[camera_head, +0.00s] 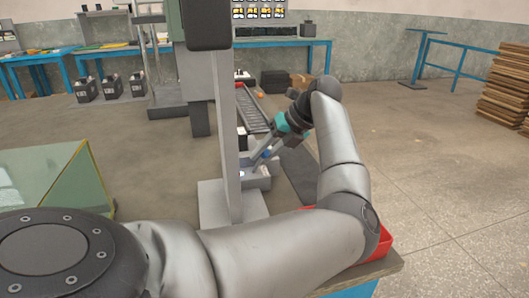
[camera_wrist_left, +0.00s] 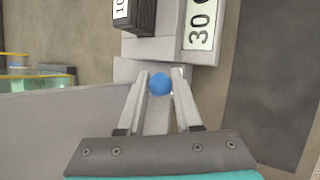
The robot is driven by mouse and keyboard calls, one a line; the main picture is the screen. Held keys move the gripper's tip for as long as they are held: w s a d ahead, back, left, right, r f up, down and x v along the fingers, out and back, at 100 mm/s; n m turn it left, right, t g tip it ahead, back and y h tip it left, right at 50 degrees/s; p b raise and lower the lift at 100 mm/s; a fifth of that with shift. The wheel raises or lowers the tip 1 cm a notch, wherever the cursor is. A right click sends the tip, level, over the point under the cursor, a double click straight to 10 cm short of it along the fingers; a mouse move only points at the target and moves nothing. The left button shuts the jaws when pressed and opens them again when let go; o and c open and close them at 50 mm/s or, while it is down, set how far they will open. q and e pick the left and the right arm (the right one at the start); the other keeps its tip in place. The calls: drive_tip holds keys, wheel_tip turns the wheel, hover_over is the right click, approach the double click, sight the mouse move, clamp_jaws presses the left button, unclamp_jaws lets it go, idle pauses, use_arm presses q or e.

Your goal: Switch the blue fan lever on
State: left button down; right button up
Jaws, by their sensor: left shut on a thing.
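The blue round knob of the fan lever (camera_wrist_left: 160,84) sits between the two fingers of my left gripper (camera_wrist_left: 160,92) in the left wrist view. The fingers are shut on it, one on each side. In the head view the blue knob (camera_head: 266,154) is a small spot at the tips of my left gripper (camera_head: 262,160), low over a pale grey base. The lever's shaft is mostly hidden, and I cannot tell which way it is set. My right gripper is not in view.
A grey upright post (camera_head: 228,150) stands just left of the gripper. A white plate marked 30 (camera_wrist_left: 200,22) and a dark block (camera_wrist_left: 135,14) lie beyond the knob. A red bin (camera_head: 378,246) is at the table's right edge. A green glass-like box (camera_head: 60,180) is at left.

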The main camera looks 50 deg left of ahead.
use_arm(q)
drive_tip(key=c, duration=0.6)
unclamp_jaws()
drive_tip(key=shift+w+d+r, duration=0.1)
drive_tip(key=shift+d+r, duration=0.1)
drive_tip(key=shift+r, duration=0.1)
drive_tip(key=shift+p+v, duration=2.75)
drive_tip(key=shift+v, duration=4.55)
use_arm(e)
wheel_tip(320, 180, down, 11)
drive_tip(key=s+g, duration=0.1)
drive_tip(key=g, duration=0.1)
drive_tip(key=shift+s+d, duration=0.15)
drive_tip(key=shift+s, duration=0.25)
use_arm(q)
drive_tip(key=shift+a, duration=0.1)
